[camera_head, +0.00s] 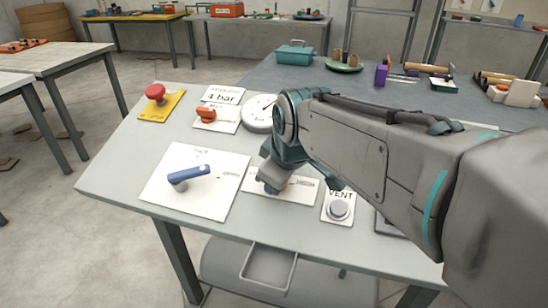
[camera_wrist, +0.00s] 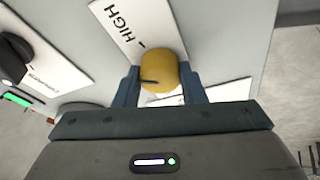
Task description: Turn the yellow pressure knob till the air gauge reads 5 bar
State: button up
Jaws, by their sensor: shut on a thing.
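The yellow pressure knob (camera_wrist: 160,72) shows in the wrist view between the two fingers of my gripper (camera_wrist: 160,88), which is shut on it. A dark mark shows on the knob, and its white plate (camera_wrist: 125,25) reads "HIGH" at one end. In the head view my gripper (camera_head: 273,181) points down at this plate (camera_head: 302,189), and the knob is mostly hidden behind it. The round white air gauge (camera_head: 257,113) stands behind my gripper, partly covered by my arm. Its needle and numbers are too small to read.
A blue lever (camera_head: 188,174) sits on a plate to the left. An orange handle (camera_head: 206,113) lies by a "4 bar" card (camera_head: 222,96). A red button (camera_head: 155,91) is at the far left. A grey VENT button (camera_head: 339,209) is just right of the knob plate.

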jog(key=shift+m+t+h+b, duration=0.35)
jog(key=shift+m+b, duration=0.25)
jog(key=shift+m, duration=1)
jog(key=o, duration=1)
jog(key=shift+s, duration=0.1)
